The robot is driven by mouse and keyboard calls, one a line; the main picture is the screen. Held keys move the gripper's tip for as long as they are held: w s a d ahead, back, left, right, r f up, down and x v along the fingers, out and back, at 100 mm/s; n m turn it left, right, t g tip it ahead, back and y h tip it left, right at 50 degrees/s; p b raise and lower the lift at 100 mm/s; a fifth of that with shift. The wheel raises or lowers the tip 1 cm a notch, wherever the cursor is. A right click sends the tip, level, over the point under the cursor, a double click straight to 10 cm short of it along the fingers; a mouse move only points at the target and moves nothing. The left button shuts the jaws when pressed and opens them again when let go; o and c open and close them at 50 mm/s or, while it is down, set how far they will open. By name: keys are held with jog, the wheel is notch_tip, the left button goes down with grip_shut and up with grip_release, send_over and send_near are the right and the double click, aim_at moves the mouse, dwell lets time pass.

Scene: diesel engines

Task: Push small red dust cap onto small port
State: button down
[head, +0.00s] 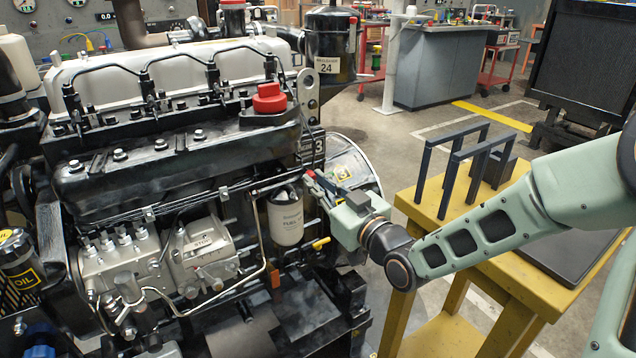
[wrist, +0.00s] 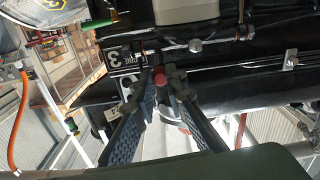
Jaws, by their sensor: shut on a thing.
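The small red dust cap (wrist: 159,77) sits between the fingertips of my gripper (wrist: 160,84) in the wrist view. My gripper is shut on it. In the head view my gripper (head: 318,180) reaches in from the right to the engine's side, just below the plate marked 3 and above right of the white fuel filter (head: 286,215). A bit of red, likely the cap, shows at its tips. The engine block (wrist: 230,87) lies right behind the cap in the wrist view. The small port cannot be made out, and I cannot tell whether the cap touches it.
A larger red cap (head: 269,97) stands on top of the engine (head: 180,150). Metal pipes run close around the fuel filter. A yellow table (head: 425,205) with dark blue frames stands to the right, under my arm. Open floor lies behind it.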

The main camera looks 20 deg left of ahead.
jog(key=shift+a, duration=0.1)
jog(key=c, duration=1.9)
grip_release()
jog(key=shift+c, duration=0.2)
jog(key=p+v, duration=0.1)
jog(key=v, duration=0.6)
